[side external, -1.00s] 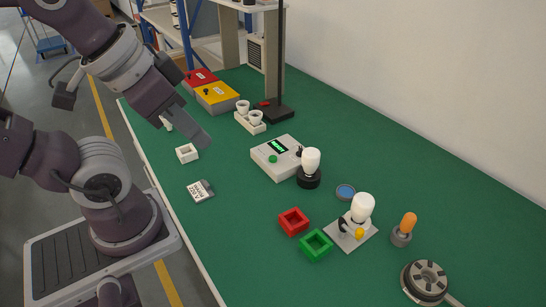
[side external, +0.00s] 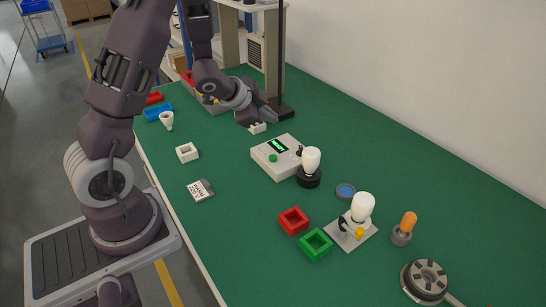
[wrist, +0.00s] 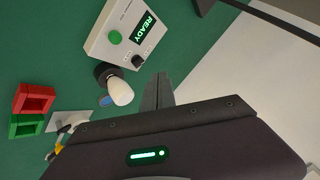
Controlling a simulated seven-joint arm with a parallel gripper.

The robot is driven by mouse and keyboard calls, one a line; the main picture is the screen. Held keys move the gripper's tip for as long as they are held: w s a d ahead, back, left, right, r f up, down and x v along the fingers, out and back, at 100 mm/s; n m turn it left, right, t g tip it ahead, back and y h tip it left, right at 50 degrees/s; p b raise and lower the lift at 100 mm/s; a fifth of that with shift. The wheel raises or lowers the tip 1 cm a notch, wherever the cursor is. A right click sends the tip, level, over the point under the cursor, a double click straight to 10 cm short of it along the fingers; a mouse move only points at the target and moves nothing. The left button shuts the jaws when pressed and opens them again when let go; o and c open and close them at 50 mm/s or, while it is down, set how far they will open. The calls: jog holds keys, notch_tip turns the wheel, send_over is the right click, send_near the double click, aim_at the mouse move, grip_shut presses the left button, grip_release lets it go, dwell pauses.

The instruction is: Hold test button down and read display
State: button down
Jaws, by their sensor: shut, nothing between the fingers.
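The grey tester box (side external: 262,165) sits mid-table with a green round button (side external: 273,158) and a lit display (side external: 279,146). In the wrist view the display (wrist: 145,27) reads READY in green, and the button (wrist: 115,37) is uncovered. A white bulb (side external: 311,160) stands upright in a black socket (side external: 309,179) beside the box; the bulb also shows in the wrist view (wrist: 121,90). My gripper (side external: 270,116) is shut and empty, behind the box and apart from the button. Its fingers also show in the wrist view (wrist: 158,90).
Red (side external: 293,222) and green (side external: 316,245) square trays, a plate (side external: 358,238) with a bulb and an orange-topped piece (side external: 404,229) lie at the front right. A white square tray (side external: 187,153) and a labelled card (side external: 200,190) lie left. A dark post (side external: 281,60) stands behind my gripper.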

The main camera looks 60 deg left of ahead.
aim_at(270, 158)
jog(key=shift+d+f, duration=0.1)
jog(key=shift+f, duration=0.65)
jog(key=shift+f, duration=4.4)
jog(key=shift+f, duration=0.4)
jog(key=shift+f, duration=0.45)
jog(key=shift+r, duration=0.85)
